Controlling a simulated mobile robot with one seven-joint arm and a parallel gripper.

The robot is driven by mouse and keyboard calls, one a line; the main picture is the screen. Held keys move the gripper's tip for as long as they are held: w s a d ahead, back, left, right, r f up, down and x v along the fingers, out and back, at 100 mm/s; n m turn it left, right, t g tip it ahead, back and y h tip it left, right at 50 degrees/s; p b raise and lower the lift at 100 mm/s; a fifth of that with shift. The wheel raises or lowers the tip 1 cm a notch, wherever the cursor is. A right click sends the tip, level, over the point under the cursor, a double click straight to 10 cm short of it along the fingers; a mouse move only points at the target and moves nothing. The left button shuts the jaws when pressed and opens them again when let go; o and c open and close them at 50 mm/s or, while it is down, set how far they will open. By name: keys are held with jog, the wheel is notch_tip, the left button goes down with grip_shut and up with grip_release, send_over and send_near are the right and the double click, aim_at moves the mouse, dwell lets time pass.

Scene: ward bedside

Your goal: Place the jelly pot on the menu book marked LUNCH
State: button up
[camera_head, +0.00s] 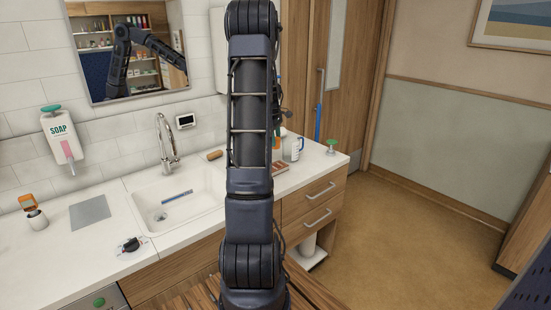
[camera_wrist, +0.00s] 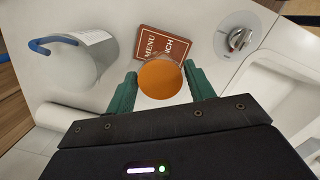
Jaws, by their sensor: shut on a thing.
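The jelly pot (camera_wrist: 160,79), a round pot with an orange top, sits between the green fingers of my gripper (camera_wrist: 163,88) in the wrist view. The gripper is shut on it. The brown-red menu book (camera_wrist: 153,42) lies on the white counter just beyond the pot, with "MENU" and part of "LUNCH" readable. The pot overlaps the book's near part in the picture; I cannot tell whether they touch. In the head view my arm hides the gripper and pot.
In the wrist view a pale jug (camera_wrist: 85,58) with a blue handle stands left of the book. A round dial-like item (camera_wrist: 238,40) lies right of it. The sink (camera_wrist: 282,98) is at the right. A soap dispenser (camera_head: 62,138) hangs on the wall.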

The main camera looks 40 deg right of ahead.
notch_tip(320, 180, down, 10)
jog(key=shift+r, duration=0.15)
dwell(0.4)
jog(key=o, duration=1)
